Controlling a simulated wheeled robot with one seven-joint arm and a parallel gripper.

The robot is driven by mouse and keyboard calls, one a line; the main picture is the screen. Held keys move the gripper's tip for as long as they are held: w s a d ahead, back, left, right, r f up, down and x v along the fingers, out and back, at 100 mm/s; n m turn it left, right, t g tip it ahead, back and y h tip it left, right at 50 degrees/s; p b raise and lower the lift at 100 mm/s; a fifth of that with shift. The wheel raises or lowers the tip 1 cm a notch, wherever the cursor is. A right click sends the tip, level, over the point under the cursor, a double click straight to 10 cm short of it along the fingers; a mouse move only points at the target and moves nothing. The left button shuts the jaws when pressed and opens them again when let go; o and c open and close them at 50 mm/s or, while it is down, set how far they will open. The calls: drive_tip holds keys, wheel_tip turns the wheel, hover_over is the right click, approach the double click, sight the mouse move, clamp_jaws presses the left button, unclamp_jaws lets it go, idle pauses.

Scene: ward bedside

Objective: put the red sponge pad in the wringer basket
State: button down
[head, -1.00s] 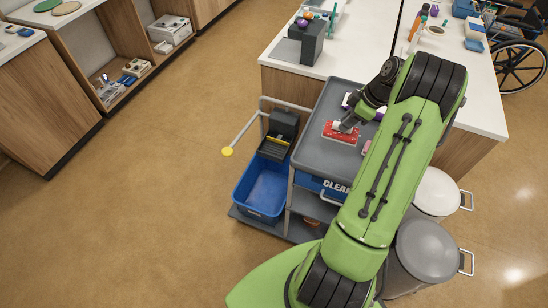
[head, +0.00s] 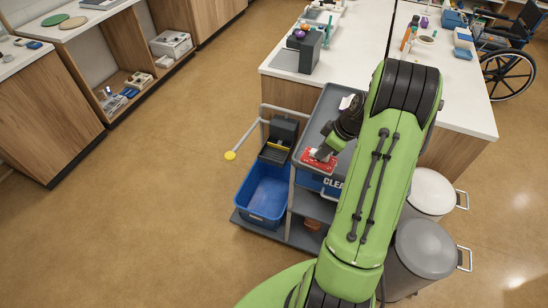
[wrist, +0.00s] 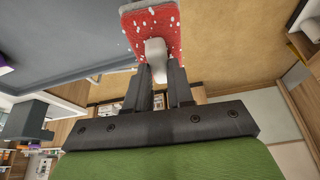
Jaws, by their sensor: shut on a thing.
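The red sponge pad (head: 318,161), speckled white with a pale grip, is in my gripper (head: 327,152). In the head view it appears over the left edge of the grey cart top; its height is hard to judge. In the wrist view the pad (wrist: 150,28) fills the top middle, and my gripper (wrist: 157,72) is shut on its pale grip. The dark grey wringer basket (head: 283,134), with a yellow strip, stands at the back of the blue bucket (head: 264,190), left of the pad. Its inside is hard to see.
The grey cart top (head: 323,113) is partly hidden by my arm. A cart handle (head: 247,137) with a yellow end juts left of the wringer. Two lidded bins (head: 427,247) stand at right. A white counter (head: 358,48) lies behind. The floor at left is clear.

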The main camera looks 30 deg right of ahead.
drive_tip(key=w+a+f+m, duration=0.1)
drive_tip(key=a+f+m, duration=0.1)
drive_tip(key=a, duration=0.6)
drive_tip(key=w+a+f+m+h, duration=0.1)
drive_tip(key=a+f+m, duration=0.1)
drive_tip(key=a+f, duration=0.3)
drive_tip(key=w+a+f+m+h, duration=0.1)
drive_tip(key=a+f+m, duration=0.1)
drive_tip(key=a, duration=1)
drive_tip(key=shift+w+a+f+t, duration=0.25)
drive_tip(key=shift+w+f+t, duration=0.1)
drive_tip(key=shift+f, duration=0.4)
drive_tip(key=shift+d, duration=0.1)
